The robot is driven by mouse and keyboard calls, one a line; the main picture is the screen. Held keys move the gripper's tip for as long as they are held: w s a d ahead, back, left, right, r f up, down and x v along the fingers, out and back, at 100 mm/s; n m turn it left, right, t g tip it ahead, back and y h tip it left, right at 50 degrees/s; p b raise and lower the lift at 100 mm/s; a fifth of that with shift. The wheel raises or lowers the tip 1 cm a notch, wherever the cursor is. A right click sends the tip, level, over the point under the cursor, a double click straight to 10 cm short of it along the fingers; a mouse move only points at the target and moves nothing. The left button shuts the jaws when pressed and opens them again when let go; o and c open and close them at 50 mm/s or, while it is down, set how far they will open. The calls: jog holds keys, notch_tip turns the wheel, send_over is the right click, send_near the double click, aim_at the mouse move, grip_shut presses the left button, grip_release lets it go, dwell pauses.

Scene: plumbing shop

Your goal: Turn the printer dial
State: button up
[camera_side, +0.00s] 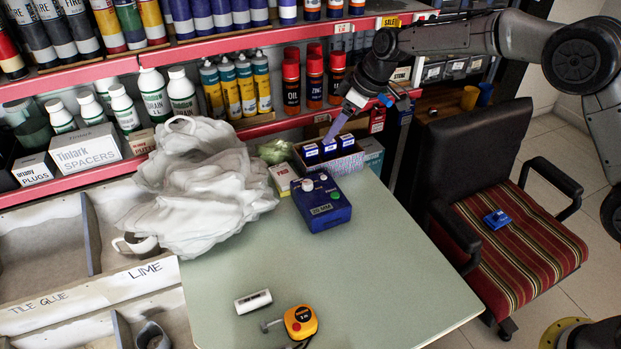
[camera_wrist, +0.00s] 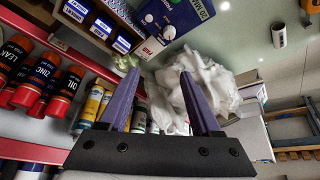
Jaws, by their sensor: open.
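A blue box-shaped device (camera_side: 322,207), which looks like the printer, sits on the green table. It has pale round knobs (camera_side: 307,185) and a green button on top; which knob is the dial I cannot tell. In the wrist view the device (camera_wrist: 182,14) is partly cut off at the top edge, with its pale knobs (camera_wrist: 168,32) showing. My gripper (camera_side: 331,138) is above the carton of small blue boxes, behind the device and apart from it. In the wrist view its purple fingers (camera_wrist: 160,72) are spread, with nothing held between them.
A crumpled white plastic bag (camera_side: 200,195) lies left of the device. The carton of blue boxes (camera_side: 330,160) stands behind it, before shelves of bottles. A tape measure (camera_side: 300,322) and white cylinder (camera_side: 253,301) lie in front. The table's right side (camera_side: 400,260) is clear.

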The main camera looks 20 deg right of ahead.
aim_at(308, 183)
jog(key=shift+g, duration=0.4)
jog(key=x, duration=0.6)
jog(key=s+x, duration=0.1)
jog(key=x, duration=1)
jog(key=shift+s+f, duration=0.25)
jog(key=shift+f, duration=0.4)
grip_shut()
